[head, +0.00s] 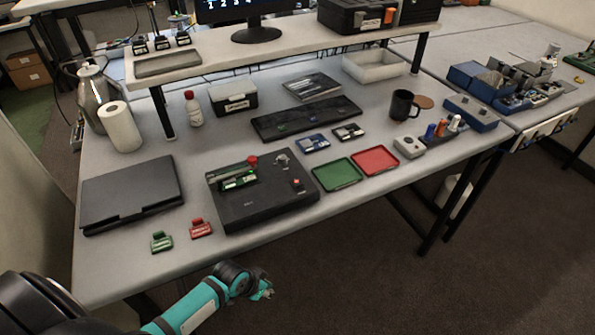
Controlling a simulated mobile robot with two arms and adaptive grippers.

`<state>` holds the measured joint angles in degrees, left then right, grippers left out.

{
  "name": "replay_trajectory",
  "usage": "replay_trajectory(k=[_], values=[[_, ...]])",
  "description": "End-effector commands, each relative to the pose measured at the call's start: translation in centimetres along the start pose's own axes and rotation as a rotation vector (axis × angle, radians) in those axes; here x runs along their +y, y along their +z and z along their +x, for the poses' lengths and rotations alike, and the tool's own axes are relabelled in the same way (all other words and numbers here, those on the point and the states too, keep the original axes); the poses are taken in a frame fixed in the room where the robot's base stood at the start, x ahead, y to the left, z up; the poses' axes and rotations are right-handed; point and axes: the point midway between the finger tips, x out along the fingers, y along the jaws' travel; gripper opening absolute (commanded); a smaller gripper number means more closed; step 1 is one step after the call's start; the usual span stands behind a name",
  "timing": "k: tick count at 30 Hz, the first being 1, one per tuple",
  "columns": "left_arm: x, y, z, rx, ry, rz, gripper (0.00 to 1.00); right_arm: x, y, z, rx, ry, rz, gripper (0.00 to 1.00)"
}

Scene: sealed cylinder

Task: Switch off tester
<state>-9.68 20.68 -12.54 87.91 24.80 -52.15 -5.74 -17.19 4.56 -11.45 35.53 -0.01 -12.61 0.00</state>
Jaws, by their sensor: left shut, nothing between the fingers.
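The tester (262,208) is a flat black box near the front middle of the table. A small green board (238,181) sits in a fixture at its upper left. A red knob (252,160) stands at its back edge, with a metal part (282,160) to the right of it. A small red switch or button (296,183) is on its right side; whether it is on or off is too small to tell. My left gripper (267,289) is shut and empty in front of the table's front edge, apart from the tester. My right gripper is out of view.
A green tray (338,175) and a red tray (376,160) lie right of the tester. A green clip-like piece (161,241) and a red one (201,228) lie left of it. A closed black laptop (131,192) is further left. A keyboard (306,117) lies behind.

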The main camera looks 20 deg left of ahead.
Motion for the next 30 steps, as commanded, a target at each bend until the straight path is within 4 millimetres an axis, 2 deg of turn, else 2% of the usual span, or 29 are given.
replay_trajectory(k=[1,3,6,12,16,22,26,30], values=[[0.6,-2.7,-2.7,0.025,0.025,0.034,0.0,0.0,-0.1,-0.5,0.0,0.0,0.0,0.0],[1.6,-5.1,-5.5,0.045,0.058,0.074,0.0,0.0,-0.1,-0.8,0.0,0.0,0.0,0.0],[3.0,-7.3,-8.7,0.062,0.097,0.128,0.0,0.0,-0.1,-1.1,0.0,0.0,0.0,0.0],[5.4,-10.1,-14.4,0.087,0.156,0.236,0.0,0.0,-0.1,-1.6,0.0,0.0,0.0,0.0],[6.3,-12.4,-18.4,0.108,0.204,0.337,0.0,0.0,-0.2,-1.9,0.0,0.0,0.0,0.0],[4.2,-16.3,-20.9,0.142,0.257,0.395,0.0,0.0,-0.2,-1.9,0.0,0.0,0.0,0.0],[1.5,-19.6,-22.8,0.18,0.28,0.396,0.0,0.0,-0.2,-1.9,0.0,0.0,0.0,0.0],[-2.0,-23.5,-26.0,0.24,0.296,0.376,0.0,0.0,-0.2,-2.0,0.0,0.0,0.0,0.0]])
